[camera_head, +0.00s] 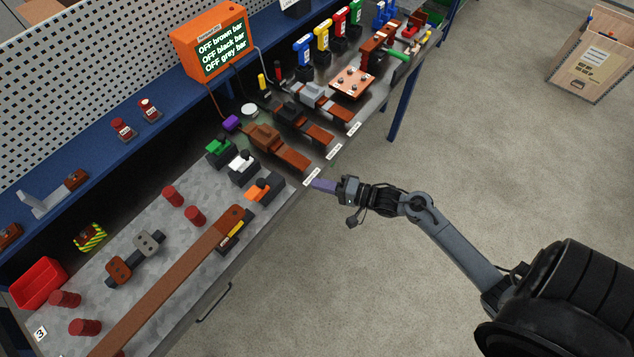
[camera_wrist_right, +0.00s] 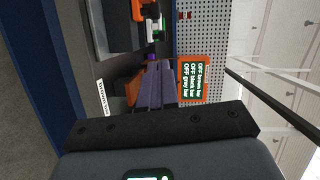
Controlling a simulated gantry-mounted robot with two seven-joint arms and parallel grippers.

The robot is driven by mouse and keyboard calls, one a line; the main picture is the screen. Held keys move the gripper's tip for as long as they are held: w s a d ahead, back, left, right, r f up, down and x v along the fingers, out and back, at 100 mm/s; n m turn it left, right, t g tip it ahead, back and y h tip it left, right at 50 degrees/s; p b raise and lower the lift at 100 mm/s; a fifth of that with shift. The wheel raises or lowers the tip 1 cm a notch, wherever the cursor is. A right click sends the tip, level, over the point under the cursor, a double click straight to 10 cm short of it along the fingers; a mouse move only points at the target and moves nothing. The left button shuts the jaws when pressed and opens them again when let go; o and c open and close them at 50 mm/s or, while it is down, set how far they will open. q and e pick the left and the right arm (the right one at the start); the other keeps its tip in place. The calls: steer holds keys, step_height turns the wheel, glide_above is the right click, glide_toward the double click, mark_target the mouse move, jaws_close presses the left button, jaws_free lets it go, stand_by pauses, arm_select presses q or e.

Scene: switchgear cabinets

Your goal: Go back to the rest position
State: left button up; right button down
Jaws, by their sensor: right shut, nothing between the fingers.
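My right gripper (camera_head: 324,186) is at the front edge of the workbench, beside the small white labels, with its arm coming in from the lower right. Its purple-grey fingers are shut with nothing between them. In the right wrist view the closed fingers (camera_wrist_right: 153,88) point toward the bench, with the orange display in front of them. The gripper is apart from the brown bar block (camera_head: 277,147), which is nearest to it on the bench. My left gripper is not in view.
The orange display (camera_head: 209,43) reads OFF for brown, black and gray bars. A long brown bar (camera_head: 167,283), red cylinders (camera_head: 173,196) and a red bin (camera_head: 38,284) are on the bench at left. Open floor (camera_head: 480,130) lies right of the bench; a cardboard box (camera_head: 590,55) stands beyond.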

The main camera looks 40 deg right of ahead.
stand_by(0.3)
steer(key=s+a+n+g+h, duration=0.2)
steer(key=s+a, duration=0.4)
steer(key=a, duration=0.6)
steer(key=s+d+r+n+g+h, duration=0.2)
steer(key=s+n+g+h, duration=0.3)
steer(key=s+n+g, duration=0.7)
step_height(320, 180, up, 15)
steer(key=t+p, duration=0.2)
steer(key=p, duration=1.3)
steer(key=shift+s+r+t, duration=0.2)
steer(key=shift+s+t, duration=0.1)
steer(key=shift+s, duration=0.05)
